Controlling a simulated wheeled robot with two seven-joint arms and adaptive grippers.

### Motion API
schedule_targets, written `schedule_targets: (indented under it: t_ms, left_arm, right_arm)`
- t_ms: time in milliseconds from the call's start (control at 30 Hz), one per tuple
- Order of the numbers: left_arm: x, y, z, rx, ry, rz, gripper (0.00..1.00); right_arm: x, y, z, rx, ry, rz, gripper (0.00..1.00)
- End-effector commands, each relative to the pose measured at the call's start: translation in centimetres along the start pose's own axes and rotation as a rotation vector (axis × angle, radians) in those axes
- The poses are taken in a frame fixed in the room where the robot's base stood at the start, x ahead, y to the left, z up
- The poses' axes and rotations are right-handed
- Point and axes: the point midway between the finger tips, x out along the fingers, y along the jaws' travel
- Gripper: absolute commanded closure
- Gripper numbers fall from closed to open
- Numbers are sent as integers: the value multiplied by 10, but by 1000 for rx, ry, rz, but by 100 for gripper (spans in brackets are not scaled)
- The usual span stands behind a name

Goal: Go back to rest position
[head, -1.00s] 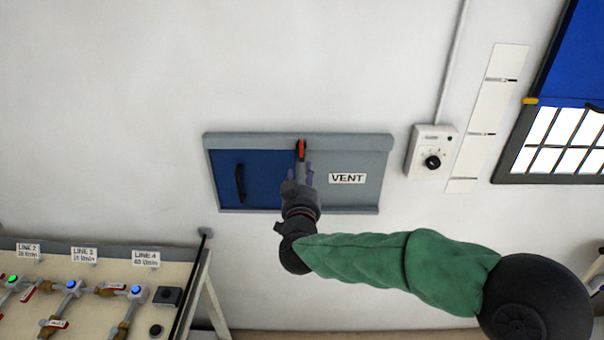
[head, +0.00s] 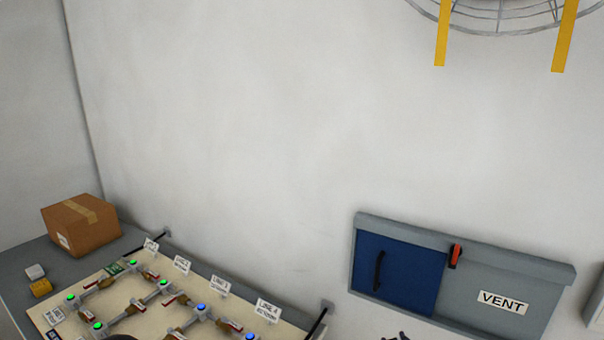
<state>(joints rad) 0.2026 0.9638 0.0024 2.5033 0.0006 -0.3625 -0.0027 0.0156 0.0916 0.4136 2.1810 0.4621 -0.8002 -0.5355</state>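The wall vent hatch has a grey frame (head: 510,275), a blue panel (head: 408,278) with a black handle on its left, and a "VENT" label (head: 503,302) on its grey right part. A red lever (head: 455,256) sits at the blue panel's upper right edge. Small dark tips, apparently of my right gripper (head: 396,337), just show at the bottom edge below the hatch, apart from the lever. Their opening cannot be read. My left gripper cannot be made out.
A sloping panel (head: 62,299) with pipes, valves and green and blue lamps stands at lower left. A cardboard box (head: 85,228) and small white and yellow blocks are beside it on a grey top. A fan guard with yellow strips (head: 442,35) is above. The wall between is bare.

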Motion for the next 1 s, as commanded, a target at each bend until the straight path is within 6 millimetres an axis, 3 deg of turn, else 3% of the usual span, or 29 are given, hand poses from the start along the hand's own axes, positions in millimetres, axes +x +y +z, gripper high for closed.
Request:
schedule_targets:
  t_ms: [33,267,467,600,800,1000]
  left_arm:
    - [0,0,0,0,0,0,60]
    - [0,0,0,0,0,0,60]
    - [0,0,0,0,0,0,60]
    - [0,0,0,0,0,0,60]
    - [0,0,0,0,0,0,60]
    - [0,0,0,0,0,0,60]
  right_arm:
    - [6,-7,31,-2,-70,-28,56]
    - [6,-34,156,26,-366,-142,56]
    - [-23,-50,262,65,-645,-216,56]
    - [-57,-59,330,96,-844,-254,56]
    - [-106,-65,394,132,-1063,-283,56]
    - [-129,-67,415,146,-1150,-292,56]
